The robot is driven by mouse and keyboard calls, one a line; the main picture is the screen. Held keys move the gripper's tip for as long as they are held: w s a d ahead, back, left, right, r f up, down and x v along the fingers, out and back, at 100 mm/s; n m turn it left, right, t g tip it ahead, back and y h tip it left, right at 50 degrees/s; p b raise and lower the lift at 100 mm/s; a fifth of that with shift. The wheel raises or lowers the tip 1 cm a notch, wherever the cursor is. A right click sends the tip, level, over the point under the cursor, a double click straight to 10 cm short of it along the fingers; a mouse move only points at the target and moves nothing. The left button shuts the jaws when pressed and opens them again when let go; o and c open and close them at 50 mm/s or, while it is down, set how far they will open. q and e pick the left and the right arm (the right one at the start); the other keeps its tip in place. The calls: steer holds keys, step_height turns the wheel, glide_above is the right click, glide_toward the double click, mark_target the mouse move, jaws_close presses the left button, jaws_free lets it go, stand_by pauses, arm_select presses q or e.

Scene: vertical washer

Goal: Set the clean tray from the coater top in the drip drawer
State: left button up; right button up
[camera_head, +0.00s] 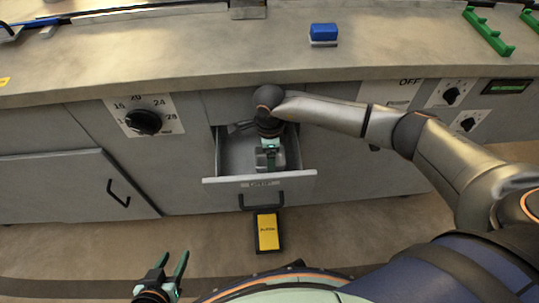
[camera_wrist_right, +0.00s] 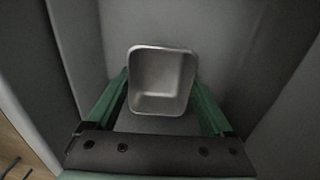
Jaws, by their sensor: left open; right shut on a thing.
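The drip drawer (camera_head: 222,156) stands pulled open below the counter, with a small label and a dark handle on its front. My right gripper (camera_head: 269,158) reaches down inside it. In the right wrist view its green fingers (camera_wrist_right: 160,78) are shut on the clean tray (camera_wrist_right: 160,68), a small pale rectangular tray with rounded corners and a hollow inside. Grey drawer walls surround the tray; I cannot tell whether it touches the drawer floor. In the head view the tray is mostly hidden by the gripper. My left gripper (camera_head: 174,267) is open and empty at the bottom left, away from the drawer.
The counter (camera_head: 190,60) runs above the drawer, bearing a blue block (camera_head: 323,34) and a green rack (camera_head: 488,32). A black dial (camera_head: 144,122) is left of the drawer. A yellow-topped box (camera_head: 267,232) lies on the floor below the drawer. A cabinet door (camera_head: 70,185) is at left.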

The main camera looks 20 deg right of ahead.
steer(key=o, duration=1.1)
steer(key=shift+c, duration=0.2)
steer(key=shift+r, duration=0.1)
steer(key=shift+r+p, duration=0.2)
steer(key=shift+p, duration=0.1)
step_height(320, 180, up, 8)
steer(key=p, duration=0.1)
steer(key=shift+r, duration=0.15)
